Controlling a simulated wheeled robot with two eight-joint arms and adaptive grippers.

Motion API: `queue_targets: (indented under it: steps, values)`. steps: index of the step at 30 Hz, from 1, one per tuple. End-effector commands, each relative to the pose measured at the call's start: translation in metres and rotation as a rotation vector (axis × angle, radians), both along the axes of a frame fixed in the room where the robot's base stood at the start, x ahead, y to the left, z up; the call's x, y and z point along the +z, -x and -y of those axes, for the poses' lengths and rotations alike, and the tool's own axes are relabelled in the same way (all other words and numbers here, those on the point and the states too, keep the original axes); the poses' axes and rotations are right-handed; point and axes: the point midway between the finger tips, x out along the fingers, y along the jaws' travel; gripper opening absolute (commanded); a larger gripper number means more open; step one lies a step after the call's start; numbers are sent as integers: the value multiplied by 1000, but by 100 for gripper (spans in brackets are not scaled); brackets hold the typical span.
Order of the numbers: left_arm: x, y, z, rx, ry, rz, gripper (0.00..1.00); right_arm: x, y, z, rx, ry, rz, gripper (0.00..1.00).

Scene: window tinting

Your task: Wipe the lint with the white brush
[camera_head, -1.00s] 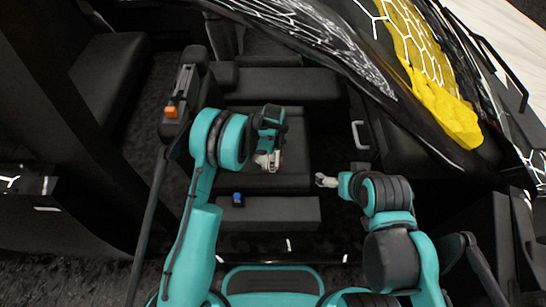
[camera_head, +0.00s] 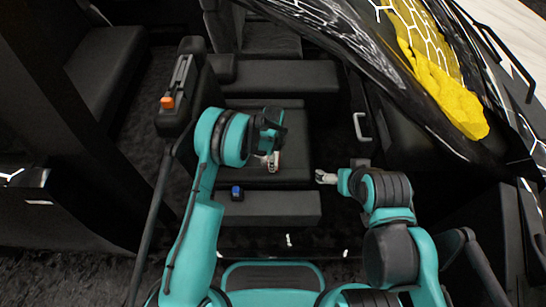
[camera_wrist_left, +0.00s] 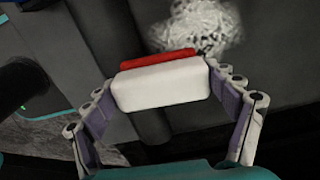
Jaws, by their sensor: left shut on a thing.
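The white brush (camera_wrist_left: 160,87) has a white block body and a red strip along its far edge. In the left wrist view my left gripper (camera_wrist_left: 160,90) is shut on it, one finger at each end. The lint (camera_wrist_left: 205,28) is a fuzzy white patch on a dark grey surface, just beyond the red strip. I cannot tell whether the brush touches it. In the head view my left gripper (camera_head: 268,165) is over the dark seat, and the lint is not discernible. My right gripper (camera_head: 327,178) is right of the seat; its fingers are too small to judge.
A small blue object (camera_head: 236,193) lies on the front edge of the dark bench (camera_head: 275,208). A dark panel with yellow and white patterns (camera_head: 440,80) and a door handle (camera_head: 359,126) are at right.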

Motion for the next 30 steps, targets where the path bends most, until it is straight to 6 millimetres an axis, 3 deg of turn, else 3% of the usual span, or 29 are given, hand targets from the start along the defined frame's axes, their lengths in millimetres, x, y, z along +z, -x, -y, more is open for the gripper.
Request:
queue_targets:
  steps: [30]
  values:
    - [-17, 0, 0, 0, 0, 0, 62, 0, 0, 0, 0, 0, 0, 93]
